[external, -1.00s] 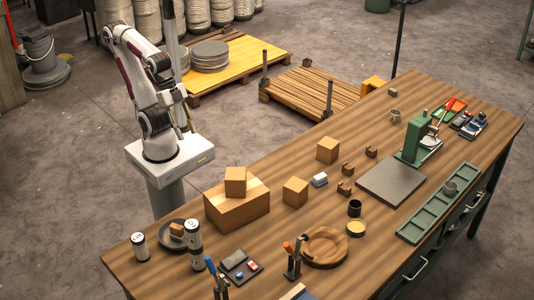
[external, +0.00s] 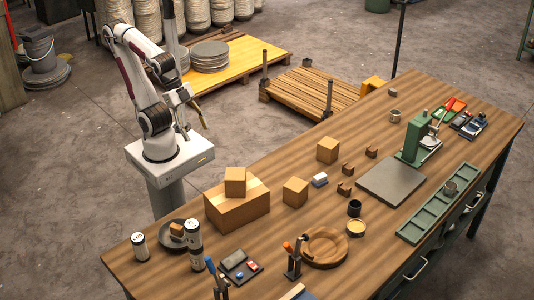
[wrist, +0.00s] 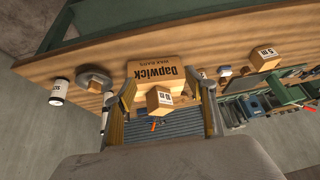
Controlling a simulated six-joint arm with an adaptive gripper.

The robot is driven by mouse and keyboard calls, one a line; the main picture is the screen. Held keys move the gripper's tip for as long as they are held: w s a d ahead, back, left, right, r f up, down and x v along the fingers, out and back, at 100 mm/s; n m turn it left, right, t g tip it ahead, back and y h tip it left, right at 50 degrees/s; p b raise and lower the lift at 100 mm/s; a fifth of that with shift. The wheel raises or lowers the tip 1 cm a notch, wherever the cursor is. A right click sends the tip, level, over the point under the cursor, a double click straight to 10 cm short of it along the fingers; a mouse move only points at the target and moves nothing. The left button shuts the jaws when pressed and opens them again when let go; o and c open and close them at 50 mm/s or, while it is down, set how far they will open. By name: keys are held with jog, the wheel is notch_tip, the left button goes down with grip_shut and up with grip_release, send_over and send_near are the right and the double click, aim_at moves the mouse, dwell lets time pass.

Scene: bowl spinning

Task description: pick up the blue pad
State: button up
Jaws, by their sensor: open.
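My gripper (external: 197,117) hangs beside my base, left of the table in the external view, well apart from everything on it. In the wrist view the fingers of my gripper (wrist: 167,92) are spread with nothing between them. No pad is clearly recognisable as the blue one. A white and bluish block (external: 320,180) lies mid-table.
A large carton (external: 236,208) with a small box (external: 235,182) on top stands at the table edge nearest my base. Other boxes (external: 295,192), white cans (external: 193,232), a round wooden tray (external: 325,247) and a green press (external: 414,140) crowd the table. A grey plate (external: 391,180) is bare.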

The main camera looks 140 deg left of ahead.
jog(key=w+a+r+t+y, duration=0.1)
jog(key=w+a+t+y, duration=0.3)
jog(key=w+a, duration=1.95)
jog(key=w+a+f+m+t+h, duration=0.1)
jog(key=w+a+f+t+h, duration=0.1)
jog(key=w+a+f, duration=0.4)
jog(key=a+f+h, duration=0.1)
jog(key=f, duration=0.2)
jog(key=a+f+h, duration=0.1)
jog(key=f, duration=0.3)
jog(key=f+m+t+h, duration=0.1)
jog(key=f+h, duration=0.1)
jog(key=f, duration=0.1)
jog(key=shift+s+a+f, duration=0.4)
jog(key=shift+s+f+h, duration=0.35)
jog(key=shift+f+h, duration=0.05)
jog(key=shift+f, duration=0.25)
jog(key=shift+w, duration=0.1)
